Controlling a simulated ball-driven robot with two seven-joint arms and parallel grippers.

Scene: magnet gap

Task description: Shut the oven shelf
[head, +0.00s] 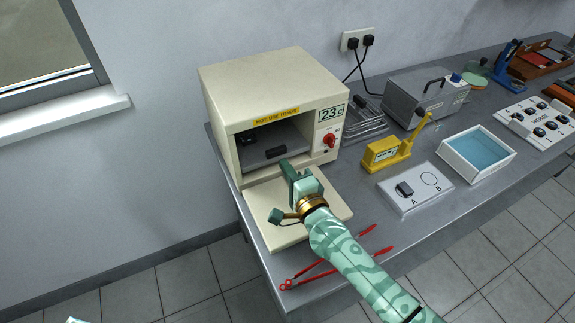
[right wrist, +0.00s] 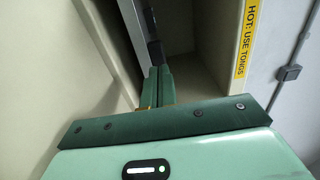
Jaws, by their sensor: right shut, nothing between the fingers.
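The cream oven (head: 275,80) stands against the wall with its door (head: 265,205) folded down flat in front. Its grey shelf (head: 262,151) shows inside the opening; the right wrist view also shows the shelf (right wrist: 130,25), edge-on. A dark block (head: 275,152) is at the shelf's front, and another dark piece (head: 248,141) is farther left. My right gripper (head: 285,166) is shut and empty above the door, its tips at the oven mouth. In the right wrist view, the fingertips (right wrist: 156,72) are close to the dark block (right wrist: 156,52); contact is unclear.
Red tongs (head: 330,265) lie at the bench's front edge. To the right are a wire rack (head: 362,125), a yellow device (head: 385,153), a white A/B plate (head: 415,190) and a blue-filled tray (head: 477,155). My forearm passes over the bench's front edge.

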